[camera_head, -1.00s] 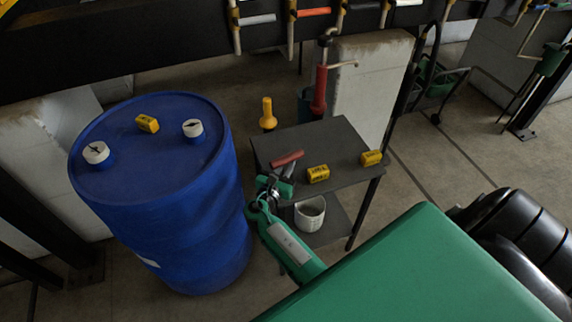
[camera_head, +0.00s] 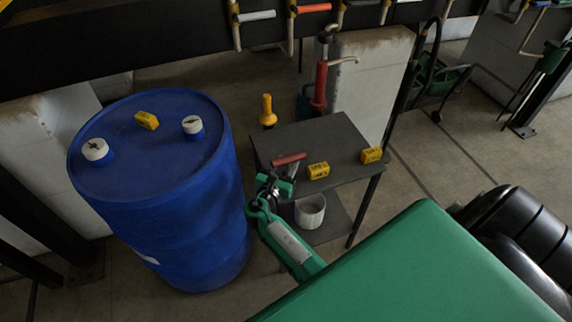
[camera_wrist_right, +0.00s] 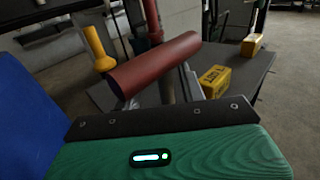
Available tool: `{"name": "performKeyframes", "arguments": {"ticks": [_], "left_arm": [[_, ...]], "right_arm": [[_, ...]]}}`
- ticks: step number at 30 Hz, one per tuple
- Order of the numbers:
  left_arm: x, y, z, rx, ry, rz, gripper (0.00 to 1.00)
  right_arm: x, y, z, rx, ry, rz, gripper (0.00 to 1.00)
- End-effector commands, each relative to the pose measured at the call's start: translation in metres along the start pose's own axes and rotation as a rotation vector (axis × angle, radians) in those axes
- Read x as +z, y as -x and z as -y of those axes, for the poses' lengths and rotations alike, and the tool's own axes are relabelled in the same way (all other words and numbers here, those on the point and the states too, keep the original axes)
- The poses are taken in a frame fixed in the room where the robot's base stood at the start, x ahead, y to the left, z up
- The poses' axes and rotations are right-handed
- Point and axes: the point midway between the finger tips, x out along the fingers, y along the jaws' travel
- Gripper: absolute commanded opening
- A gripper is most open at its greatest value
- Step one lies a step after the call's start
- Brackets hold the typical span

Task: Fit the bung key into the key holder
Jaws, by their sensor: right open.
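The bung key appears to be the tool with a red bar handle (camera_head: 289,159) and a grey metal shaft, at the left front edge of the small dark table. In the right wrist view its red handle (camera_wrist_right: 153,65) lies slanted just beyond the dark strip on my gripper, with part of the shaft below it. My right gripper (camera_head: 275,184) is open, just below and left of the handle in the head view. Whether it touches the key cannot be told. I cannot clearly pick out the key holder; the key's lower end is hidden. My left gripper is out of view.
The dark table (camera_head: 325,138) bears two yellow blocks (camera_head: 318,170) (camera_head: 371,155) right of the key. A white cup (camera_head: 310,211) stands on its lower shelf. A blue drum (camera_head: 150,215) with two white-topped bungs (camera_head: 96,150) (camera_head: 192,126) and another yellow block (camera_head: 147,120) stands close at left.

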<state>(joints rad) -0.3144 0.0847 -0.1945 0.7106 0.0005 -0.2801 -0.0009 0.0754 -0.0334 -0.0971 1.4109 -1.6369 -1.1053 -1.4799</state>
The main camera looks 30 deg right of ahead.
Motion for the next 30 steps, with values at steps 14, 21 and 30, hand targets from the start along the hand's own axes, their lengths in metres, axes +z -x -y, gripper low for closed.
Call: {"name": "performKeyframes", "arguments": {"ticks": [14, 21, 30], "left_arm": [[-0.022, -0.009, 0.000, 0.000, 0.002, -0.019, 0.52], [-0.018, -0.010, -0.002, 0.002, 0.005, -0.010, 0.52], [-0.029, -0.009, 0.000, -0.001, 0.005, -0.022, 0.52]], "right_arm": [[-0.002, 0.083, -0.001, 0.002, -0.001, -0.002, 0.41], [-0.001, 0.124, 0.000, 0.001, -0.001, -0.001, 0.41], [0.000, 0.138, 0.000, 0.000, -0.001, 0.000, 0.41]]}}
